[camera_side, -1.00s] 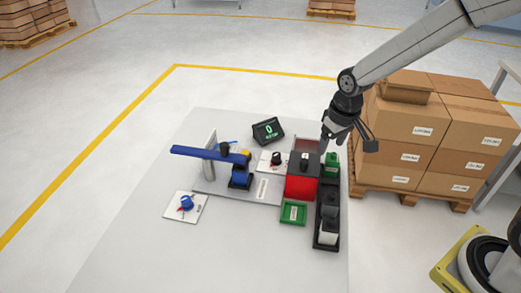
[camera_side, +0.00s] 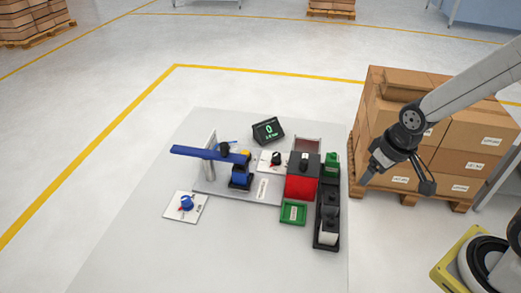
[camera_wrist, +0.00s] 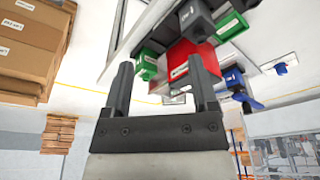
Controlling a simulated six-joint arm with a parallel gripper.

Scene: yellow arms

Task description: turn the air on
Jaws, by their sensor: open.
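A blue knob (camera_side: 187,203) with a small red mark sits on a white plate (camera_side: 200,213) at the front left of the grey mat; the plate's lettering is too small to read. The knob also appears at the right of the wrist view (camera_wrist: 281,69). A black knob (camera_side: 276,158) sits on another white plate near the middle of the station. My gripper (camera_side: 396,183) is open and empty, right of the mat in front of the stacked boxes, far from both knobs. Its two fingers also show in the wrist view (camera_wrist: 160,75), with nothing between them.
A blue arm (camera_side: 205,153) stands over the station's left part. A red bin (camera_side: 301,186), a green tray (camera_side: 293,213) and a black rack (camera_side: 327,220) stand on the right. A small display (camera_side: 268,131) reads 0. Boxes (camera_side: 470,140) stand on a pallet behind my arm. The mat's front is clear.

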